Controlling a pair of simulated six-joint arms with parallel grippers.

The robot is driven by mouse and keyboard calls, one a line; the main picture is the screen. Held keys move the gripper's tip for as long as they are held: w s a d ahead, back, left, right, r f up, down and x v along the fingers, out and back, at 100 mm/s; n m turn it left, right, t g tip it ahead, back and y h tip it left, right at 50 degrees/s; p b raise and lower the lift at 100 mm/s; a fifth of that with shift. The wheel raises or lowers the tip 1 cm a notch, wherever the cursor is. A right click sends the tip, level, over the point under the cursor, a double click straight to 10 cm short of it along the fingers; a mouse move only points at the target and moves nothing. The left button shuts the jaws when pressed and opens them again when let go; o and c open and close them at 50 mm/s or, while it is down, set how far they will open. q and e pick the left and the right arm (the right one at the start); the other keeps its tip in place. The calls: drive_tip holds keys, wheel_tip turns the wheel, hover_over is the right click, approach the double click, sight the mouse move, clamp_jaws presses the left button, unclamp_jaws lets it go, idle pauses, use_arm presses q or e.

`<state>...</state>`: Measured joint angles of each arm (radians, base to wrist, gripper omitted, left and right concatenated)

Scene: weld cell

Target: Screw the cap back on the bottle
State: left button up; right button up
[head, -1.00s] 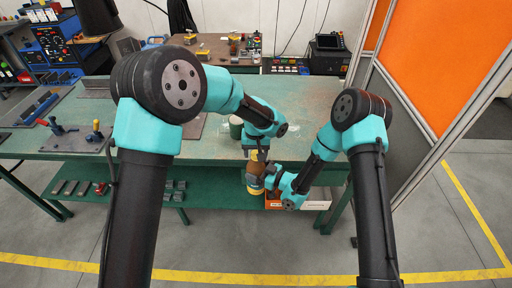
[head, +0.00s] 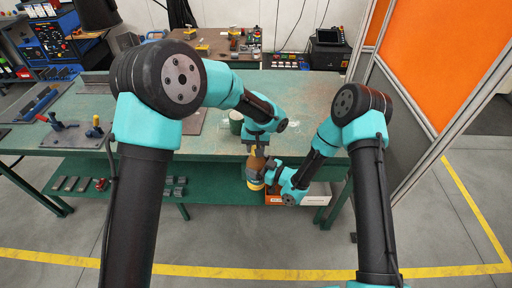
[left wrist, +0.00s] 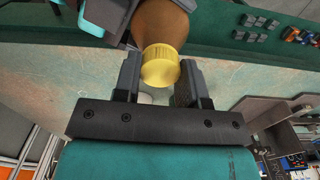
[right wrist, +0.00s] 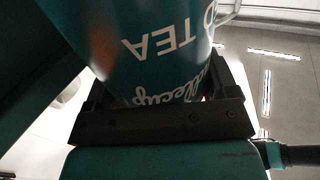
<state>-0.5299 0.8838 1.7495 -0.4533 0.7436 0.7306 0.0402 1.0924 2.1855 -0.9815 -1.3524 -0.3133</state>
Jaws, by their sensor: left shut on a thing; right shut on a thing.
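The brown bottle (head: 254,168) hangs in the air in front of the table's front edge, roughly upright. It carries a blue and yellow label, whose white lettering fills the right wrist view (right wrist: 165,50). My right gripper (head: 267,172) is shut on the bottle's body from the right. My left gripper (head: 258,150) reaches down from above. In the left wrist view its fingers are shut on the yellow cap (left wrist: 160,70), which sits in line with the bottle's neck and appears to touch it. The thread is hidden, so how tightly the cap sits cannot be told.
The green table (head: 310,115) lies behind the bottle, mostly clear at right. A dark green cylindrical container (head: 236,122) stands near my left forearm. A lower shelf (head: 215,185) and an open box (head: 312,193) are below. An orange-panelled screen (head: 440,70) stands at right.

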use_arm(q)
drive_tip(key=m, duration=0.3)
drive_tip(key=shift+m, duration=0.3)
drive_tip(key=m, duration=0.3)
drive_tip(key=shift+m, duration=0.4)
drive_tip(key=o, duration=1.1)
wheel_tip(320, 180, up, 12)
